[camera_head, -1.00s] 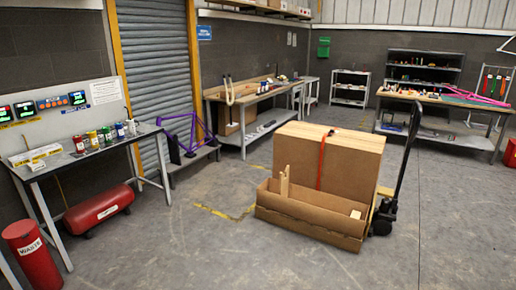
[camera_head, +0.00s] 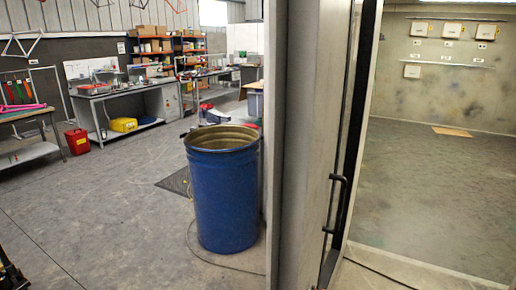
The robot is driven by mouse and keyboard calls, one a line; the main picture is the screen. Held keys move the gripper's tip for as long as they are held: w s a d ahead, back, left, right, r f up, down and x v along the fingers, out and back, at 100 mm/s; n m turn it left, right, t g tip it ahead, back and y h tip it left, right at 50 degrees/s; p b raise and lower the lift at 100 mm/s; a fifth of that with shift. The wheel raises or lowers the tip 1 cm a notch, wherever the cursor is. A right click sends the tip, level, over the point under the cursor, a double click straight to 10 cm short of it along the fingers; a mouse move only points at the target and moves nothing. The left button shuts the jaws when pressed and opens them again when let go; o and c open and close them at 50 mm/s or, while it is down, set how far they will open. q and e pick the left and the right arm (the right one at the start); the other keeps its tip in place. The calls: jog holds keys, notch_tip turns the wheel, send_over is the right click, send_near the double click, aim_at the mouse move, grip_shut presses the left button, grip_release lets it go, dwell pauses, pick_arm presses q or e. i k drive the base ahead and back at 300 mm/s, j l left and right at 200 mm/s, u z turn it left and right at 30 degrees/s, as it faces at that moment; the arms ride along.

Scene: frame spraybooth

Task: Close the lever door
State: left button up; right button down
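A tall grey door panel (camera_head: 318,150) stands right of centre, seen at a steep angle. A dark vertical lever or pull handle (camera_head: 338,203) is on it, about two thirds of the way down. A dark upright band (camera_head: 354,110) runs beside the panel. To its right the pale spray booth interior (camera_head: 435,180) is in view, with a sill (camera_head: 420,272) along the floor. I cannot tell whether the panel is latched or how far it stands open.
A blue open drum (camera_head: 224,195) stands just left of the booth wall, with a cable on the floor around it. Workbenches (camera_head: 125,100) and a red bin (camera_head: 77,141) are farther back. The floor at the left is mostly clear.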

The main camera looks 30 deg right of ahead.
aim_at(311, 41)
jog(key=i+j+z, duration=0.25)
jog(key=z, duration=0.2)
jog(key=i+j+z, duration=0.15)
jog(key=j+z, duration=0.25)
jog(key=i+j+z, duration=0.1)
jog(key=j+z, duration=1.25)
